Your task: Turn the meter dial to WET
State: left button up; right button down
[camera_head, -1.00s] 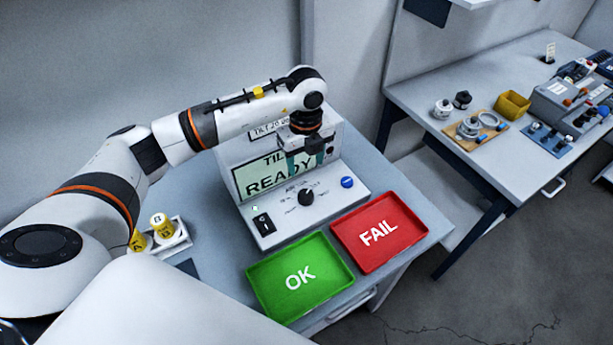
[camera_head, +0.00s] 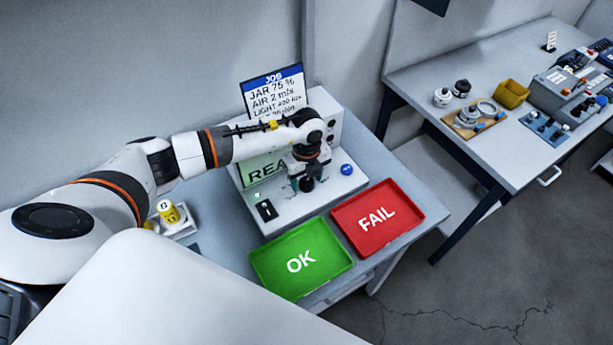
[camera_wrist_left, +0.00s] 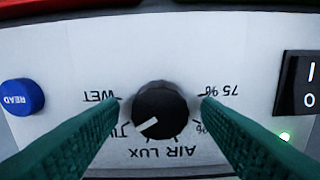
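The meter (camera_head: 285,208) stands on the near table, its display partly hidden by my left arm. The upside-down WET label (camera_wrist_left: 100,96) lies left of the dial. My left gripper (camera_wrist_left: 160,104) is open, with one green finger on each side of the dial and a visible gap to both. In the head view the left gripper (camera_head: 307,180) is over the dial. My right gripper is not in view.
A blue READ button (camera_wrist_left: 22,97) and a black rocker switch (camera_wrist_left: 298,84) flank the dial. A green OK tray (camera_head: 325,265) and a red FAIL tray (camera_head: 405,220) lie in front. Yellow jars (camera_head: 168,212) stand left. A second table (camera_head: 510,165) is at the right.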

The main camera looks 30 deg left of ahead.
pick_arm(q)
jog(key=c, duration=0.9)
jog(key=shift+c, duration=0.3)
jog(key=shift+m+b, duration=0.5)
jog(key=m+b, duration=0.2)
jog(key=m, duration=0.1)
jog(key=shift+f, duration=0.15)
jog(key=shift+r+m+b, duration=0.2)
jog(key=shift+m+b, duration=1.6)
jog(key=shift+m, duration=0.2)
